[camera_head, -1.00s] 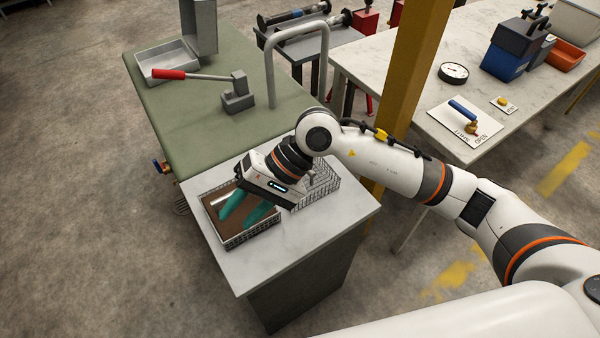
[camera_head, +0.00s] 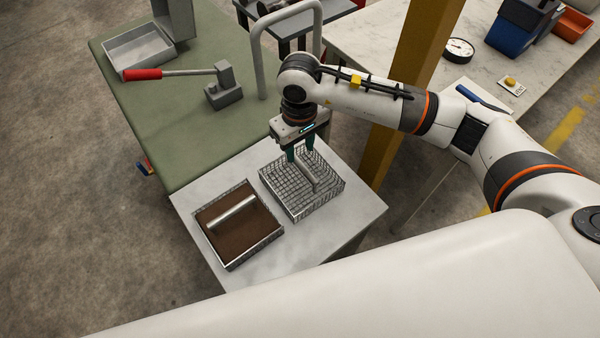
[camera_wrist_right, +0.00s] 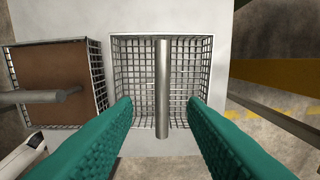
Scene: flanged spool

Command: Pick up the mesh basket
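The mesh basket (camera_head: 278,183) is a square grey wire basket on the pale stand top, with a round metal bar handle across its middle. In the right wrist view the basket (camera_wrist_right: 137,75) is straight ahead and its bar (camera_wrist_right: 162,85) runs up the picture between my fingers. My right gripper (camera_head: 301,152) is above the basket's far side, with its green fingers (camera_wrist_right: 160,108) spread apart and nothing held. The fingers lie on either side of the bar, with a gap to it on both sides. My left gripper is in neither view.
A brown-floored, wire-sided tray (camera_head: 257,228) with its own metal bar stands close beside the basket. A green table (camera_head: 165,125) holds a red-handled lever tool (camera_head: 190,72) and a grey tray. A yellow post (camera_head: 411,50) rises behind the right of the stand (camera_head: 355,190).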

